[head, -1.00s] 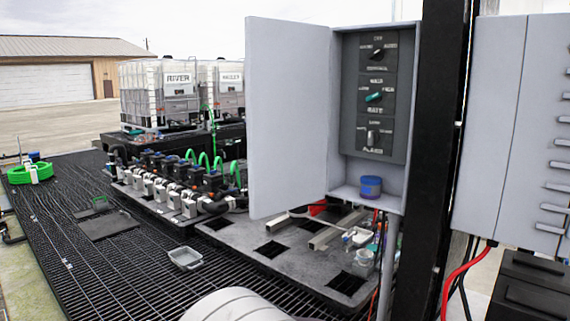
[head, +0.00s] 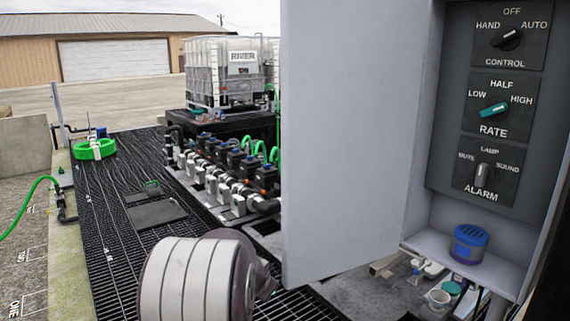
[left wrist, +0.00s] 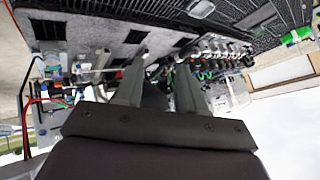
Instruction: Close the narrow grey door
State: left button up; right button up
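The narrow grey door (head: 350,140) stands open on the left side of a grey control box (head: 420,225) in the head view. The box's dark panel (head: 462,190) shows, with knobs marked CONTROL, RATE and ALARM. My left arm comes in at the bottom of the head view, left of the door's lower edge. My left gripper (left wrist: 160,62) shows in the left wrist view with its two fingers apart and nothing clearly between them. In the head view its fingers cannot be made out. My right gripper is not in view.
A blue tub (head: 469,243) stands on the box's bottom ledge. Below are small cups (head: 438,300) on a grey platform. A row of valves (head: 220,170), a white tank (head: 222,75) and a green hose coil (head: 95,149) stand farther back on the black grating.

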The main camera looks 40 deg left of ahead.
aim_at(284, 179)
pick_arm(q)
jog(key=w+a+r+m+t, duration=0.25)
jog(key=r+m+t, duration=0.2)
jog(key=r, duration=0.45)
jog(key=w+a+r+m+t+p, duration=0.1)
jog(key=w+a+r+m+t, duration=0.15)
jog(key=r+m, duration=0.45)
jog(key=w+a+r+m+t, duration=0.2)
jog(key=a+r+m+t, duration=0.15)
jog(key=r, duration=0.65)
jog(key=s+d+r+m+t+h, duration=0.25)
jog(key=r+m+h, duration=0.5)
jog(key=m, duration=0.55)
jog(key=s+d+f+m+g+h+p, duration=0.1)
jog(key=s+d+m+g+h, duration=0.2)
jog(key=s+m+g, duration=0.35)
jog(key=s+d+m+g+h+p, duration=0.1)
jog(key=s+d+m+g+h, duration=0.2)
jog(key=s+m, duration=0.55)
jog(key=shift+m, duration=0.8)
jog(key=shift+w+a+r+p+x, duration=0.1)
jog(key=shift+p+x, duration=0.15)
jog(key=shift+x, duration=2.1)
jog(key=shift+w+a+r+p+x, duration=0.1)
jog(key=shift+p+x, duration=0.2)
jog(key=shift+x, duration=2)
jog(key=shift+w+a+r+p+x, duration=0.1)
jog(key=shift+p+x, duration=0.15)
jog(key=shift+x, duration=2.1)
